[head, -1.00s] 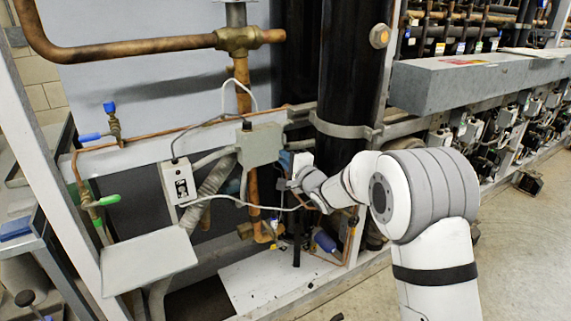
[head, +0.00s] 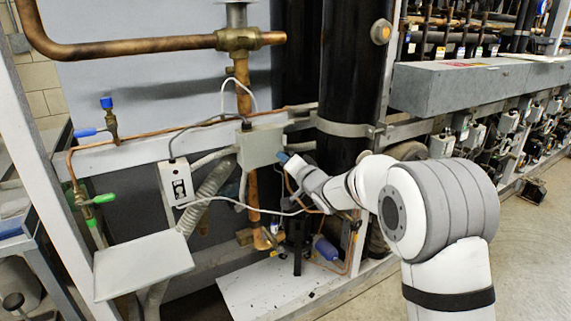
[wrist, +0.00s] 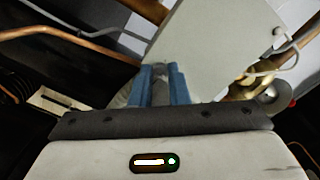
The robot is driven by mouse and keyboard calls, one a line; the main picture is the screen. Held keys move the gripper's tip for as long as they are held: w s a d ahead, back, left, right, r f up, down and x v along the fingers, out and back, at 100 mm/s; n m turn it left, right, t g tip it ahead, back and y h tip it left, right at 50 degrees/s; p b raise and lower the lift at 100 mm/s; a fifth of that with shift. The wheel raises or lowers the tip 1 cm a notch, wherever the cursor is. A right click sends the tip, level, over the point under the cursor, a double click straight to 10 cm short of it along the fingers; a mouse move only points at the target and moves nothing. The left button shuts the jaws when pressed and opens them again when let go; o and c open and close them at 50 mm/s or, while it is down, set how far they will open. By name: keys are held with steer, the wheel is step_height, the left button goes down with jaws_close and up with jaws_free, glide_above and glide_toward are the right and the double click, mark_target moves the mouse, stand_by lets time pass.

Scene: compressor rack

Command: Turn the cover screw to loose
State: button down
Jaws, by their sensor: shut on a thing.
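The grey junction box (head: 260,146) with its flat cover is on the rack, left of the black vertical cylinder. Its pale cover face (wrist: 217,42) fills the upper middle of the wrist view. My gripper (head: 282,158) is at the box's lower right edge. In the wrist view, the blue fingers of my gripper (wrist: 162,72) meet the cover's lower left edge and are shut on a small grey piece, apparently the cover screw. The fingers mostly hide the screw, so its turn position cannot be told.
Copper pipes (wrist: 95,42) and a thin white cable run close to the gripper. The black cylinder (head: 350,80) stands just right of the box. The floor at right is open.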

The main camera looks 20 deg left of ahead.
steer(key=shift+f+n, duration=0.1)
steer(key=shift+n, duration=0.2)
steer(key=c, duration=1.4)
jaws_free()
steer(key=v, duration=0.7)
steer(key=shift+s+d, duration=0.25)
